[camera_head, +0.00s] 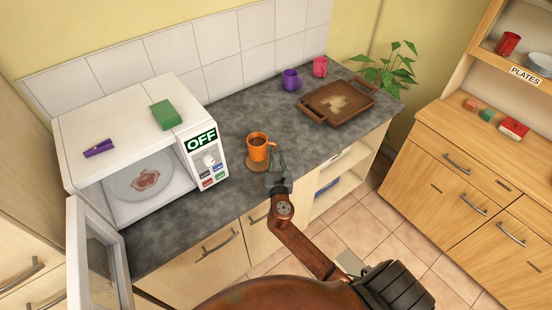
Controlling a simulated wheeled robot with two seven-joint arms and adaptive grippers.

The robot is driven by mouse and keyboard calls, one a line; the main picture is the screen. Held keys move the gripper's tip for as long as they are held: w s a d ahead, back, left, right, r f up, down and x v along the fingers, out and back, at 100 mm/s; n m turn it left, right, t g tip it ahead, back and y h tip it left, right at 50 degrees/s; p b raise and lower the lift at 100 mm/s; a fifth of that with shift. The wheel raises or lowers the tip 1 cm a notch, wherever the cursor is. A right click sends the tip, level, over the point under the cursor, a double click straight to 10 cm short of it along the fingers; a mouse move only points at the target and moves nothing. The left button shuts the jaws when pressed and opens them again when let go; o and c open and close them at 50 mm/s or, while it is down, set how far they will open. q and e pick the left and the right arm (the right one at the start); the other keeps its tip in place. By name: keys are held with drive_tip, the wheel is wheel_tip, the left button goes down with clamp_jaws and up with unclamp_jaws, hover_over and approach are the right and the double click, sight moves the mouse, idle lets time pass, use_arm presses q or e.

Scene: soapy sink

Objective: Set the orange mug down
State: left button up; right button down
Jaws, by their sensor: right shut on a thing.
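The orange mug (257,149) holds a brown liquid and is upright over a round brown coaster (257,166) on the grey counter, right of the microwave. I cannot tell whether its base touches the coaster. My right gripper (273,160) comes in from the front and is shut on the mug at its right side, by the handle. My left gripper is not in view.
The microwave (119,147) stands at left with its door (98,255) open and a stained plate inside. A wooden tray (318,115), a purple mug (291,79) and a pink mug (320,67) stand farther back right. Counter around the orange mug is clear.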

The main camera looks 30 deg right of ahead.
drive_tip(key=shift+f+b, duration=0.45)
drive_tip(key=shift+f, duration=1.05)
drive_tip(key=shift+d+f, duration=0.1)
drive_tip(key=shift+f, duration=0.05)
drive_tip(key=c, duration=2.5)
unclamp_jaws()
drive_tip(key=shift+f, duration=0.15)
drive_tip(key=o, duration=0.4)
drive_tip(key=shift+r, duration=0.3)
drive_tip(key=v, duration=1.2)
